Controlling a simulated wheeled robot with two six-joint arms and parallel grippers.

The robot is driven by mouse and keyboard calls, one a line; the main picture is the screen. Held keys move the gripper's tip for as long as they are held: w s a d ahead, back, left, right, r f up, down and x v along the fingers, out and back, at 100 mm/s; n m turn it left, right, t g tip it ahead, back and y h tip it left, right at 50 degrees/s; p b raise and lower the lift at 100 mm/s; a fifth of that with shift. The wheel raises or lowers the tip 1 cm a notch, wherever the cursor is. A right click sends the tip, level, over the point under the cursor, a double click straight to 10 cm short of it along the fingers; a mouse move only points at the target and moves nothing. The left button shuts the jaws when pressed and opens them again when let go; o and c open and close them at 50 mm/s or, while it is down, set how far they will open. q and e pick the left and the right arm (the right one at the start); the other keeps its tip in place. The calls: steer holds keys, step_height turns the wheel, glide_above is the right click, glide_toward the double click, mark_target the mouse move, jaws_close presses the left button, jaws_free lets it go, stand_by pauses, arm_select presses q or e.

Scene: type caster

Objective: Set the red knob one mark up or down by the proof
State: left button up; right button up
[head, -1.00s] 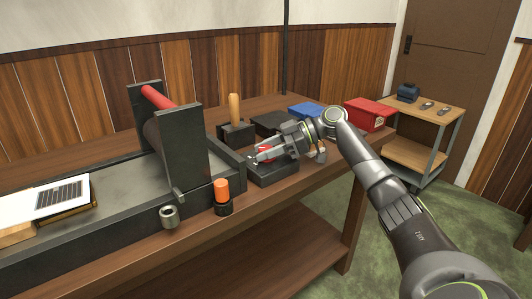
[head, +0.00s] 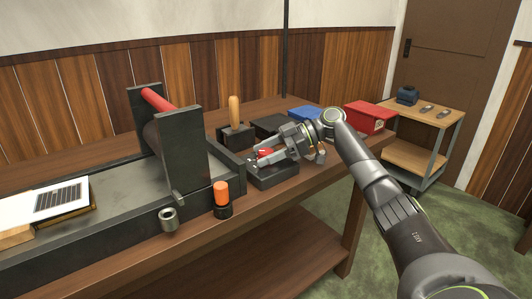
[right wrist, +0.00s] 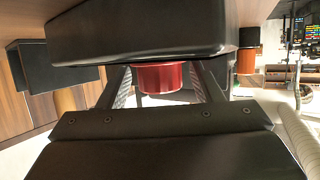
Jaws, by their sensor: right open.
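The red knob (head: 265,153) sits on a low black box (head: 274,177) on the bench, and my right gripper (head: 257,159) is around it. In the right wrist view the red knob (right wrist: 164,77) shows between the two fingers (right wrist: 166,88), below the black box in the picture. The fingers are open, with a visible gap on each side of the knob. The knob's marks cannot be read. The proof (head: 60,196), a white sheet with a dark striped print, lies at the far left. My left gripper is not in view.
The black press (head: 185,150) with a red roller stands left of the box. An orange-topped piece (head: 221,194) and a metal ring (head: 169,218) are near the bench's front edge. A wooden handle (head: 234,110) stands behind, and blue and red boxes (head: 370,115) lie to the right.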

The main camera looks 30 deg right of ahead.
steer(key=v, duration=1.7)
steer(key=shift+d, duration=0.2)
steer(key=shift+s, duration=0.15)
